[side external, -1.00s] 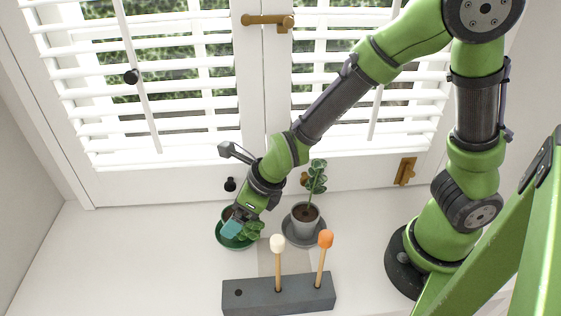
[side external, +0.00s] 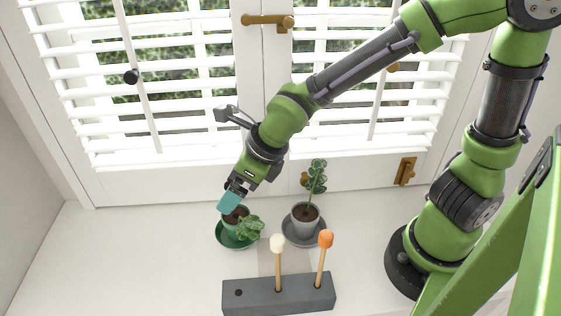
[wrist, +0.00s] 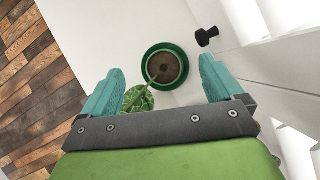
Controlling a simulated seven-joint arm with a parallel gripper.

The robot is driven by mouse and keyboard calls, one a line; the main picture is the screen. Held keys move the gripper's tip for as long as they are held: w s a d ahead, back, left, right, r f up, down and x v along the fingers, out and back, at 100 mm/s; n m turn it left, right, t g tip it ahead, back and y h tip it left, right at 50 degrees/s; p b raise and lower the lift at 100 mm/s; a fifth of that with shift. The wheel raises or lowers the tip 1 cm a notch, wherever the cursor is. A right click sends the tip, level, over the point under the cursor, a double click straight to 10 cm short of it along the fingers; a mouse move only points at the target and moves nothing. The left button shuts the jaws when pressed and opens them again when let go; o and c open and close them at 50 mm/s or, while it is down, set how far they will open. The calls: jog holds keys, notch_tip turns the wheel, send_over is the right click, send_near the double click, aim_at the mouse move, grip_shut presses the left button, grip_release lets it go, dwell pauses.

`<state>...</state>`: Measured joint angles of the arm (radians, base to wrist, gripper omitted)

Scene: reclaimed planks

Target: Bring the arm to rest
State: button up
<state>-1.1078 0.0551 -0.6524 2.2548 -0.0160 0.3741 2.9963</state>
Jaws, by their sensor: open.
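My green arm ends in my gripper (side external: 230,201), which has teal finger pads. In the wrist view my gripper (wrist: 160,85) is open, with nothing between its two fingers. It hangs above a small potted plant (side external: 247,227) that stands on a green saucer (side external: 226,240). In the wrist view the pot's dark soil (wrist: 164,67) and green rim show beyond the fingers, with a leaf (wrist: 138,99) at the left finger. In the side view the fingers partly cover the back of this pot.
A grey pot (side external: 304,225) with a taller plant stands right of the green one. A grey block (side external: 280,294) in front holds a white-tipped and an orange-tipped stick. The shuttered window (side external: 200,110) rises close behind. The sill's left part is clear.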

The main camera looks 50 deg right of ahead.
jog(key=shift+s+n, duration=0.15)
jog(key=shift+n, duration=0.95)
jog(key=s+d+r+n, duration=0.4)
jog(key=s+n, duration=0.1)
jog(key=n, duration=0.7)
jog(key=s+d+r+n+y, duration=0.1)
jog(key=s+d+r+n, duration=0.2)
jog(key=n, duration=1)
jog(key=shift+s+d+r+g, duration=0.35)
jog(key=shift+s+d, duration=0.45)
jog(key=shift+s, duration=0.15)
jog(key=d+r, duration=0.1)
jog(key=d+r+t+h, duration=0.1)
jog(key=d, duration=0.1)
jog(key=s+d+r+t, duration=0.1)
jog(key=d, duration=0.1)
jog(key=shift+s+r, duration=0.1)
jog(key=shift+c, duration=0.2)
jog(key=shift+d+t+h, duration=0.25)
jog(key=shift+d+h, duration=0.05)
